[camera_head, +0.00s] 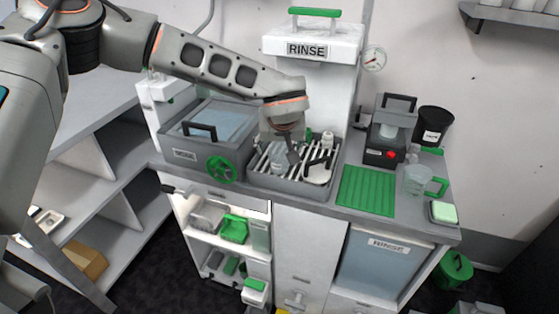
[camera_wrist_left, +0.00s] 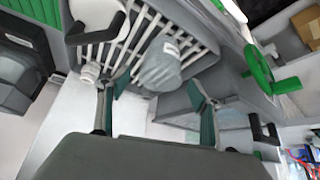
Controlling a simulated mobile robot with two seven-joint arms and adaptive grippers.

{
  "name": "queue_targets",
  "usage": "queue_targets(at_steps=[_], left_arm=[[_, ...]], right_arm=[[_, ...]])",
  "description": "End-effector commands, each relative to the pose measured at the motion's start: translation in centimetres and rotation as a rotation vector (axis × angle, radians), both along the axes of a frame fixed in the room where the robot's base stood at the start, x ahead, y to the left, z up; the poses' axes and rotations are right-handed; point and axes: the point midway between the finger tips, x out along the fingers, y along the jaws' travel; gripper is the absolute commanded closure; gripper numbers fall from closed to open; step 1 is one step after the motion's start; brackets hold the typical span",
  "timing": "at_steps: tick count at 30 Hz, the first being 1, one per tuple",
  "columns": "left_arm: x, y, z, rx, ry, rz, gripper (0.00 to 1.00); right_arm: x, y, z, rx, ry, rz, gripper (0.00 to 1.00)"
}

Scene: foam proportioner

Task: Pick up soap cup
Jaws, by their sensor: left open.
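A grey, translucent cup with a small label (camera_wrist_left: 160,66) stands on the white slats of the drain rack in the left wrist view. It also shows in the head view (camera_head: 278,161), partly hidden by my gripper. I cannot read its label, so I cannot tell if it is the soap cup. My left gripper (camera_head: 283,149) is over the rack, close above this cup. In the left wrist view its two fingers (camera_wrist_left: 155,92) are apart, with the cup just beyond and between the tips; I see no grip on it. A clear cup with a green handle (camera_head: 417,180) stands on the right counter.
A small white bottle (camera_head: 327,139) and a white round-ended item with a black handle (camera_head: 318,172) are on the rack. A lidded basin (camera_head: 212,130) with a green wheel (camera_head: 221,169) is left. A green ribbed mat (camera_head: 366,191) lies clear to the right. The RINSE tower (camera_head: 312,47) stands behind.

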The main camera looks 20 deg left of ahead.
Motion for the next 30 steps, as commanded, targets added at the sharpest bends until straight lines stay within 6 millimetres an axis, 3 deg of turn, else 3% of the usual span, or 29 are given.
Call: queue_targets(at_steps=[5,13,18,30], left_arm=[[0.9,0.4,-1.6,-0.001,0.001,0.001,0.36],[1.0,0.4,-1.7,-0.001,0.001,0.001,0.36],[1.0,0.4,-1.7,-0.001,0.001,0.001,0.74],[1.1,0.4,-1.3,-0.001,-0.001,0.000,0.74]], right_arm=[[0.0,0.0,-0.1,0.000,0.001,0.000,0.60],[0.0,0.0,-0.1,0.000,0.001,0.000,0.60],[0.0,0.0,-0.1,0.000,0.001,0.000,0.60],[0.0,0.0,0.0,0.000,0.000,0.000,0.60]])
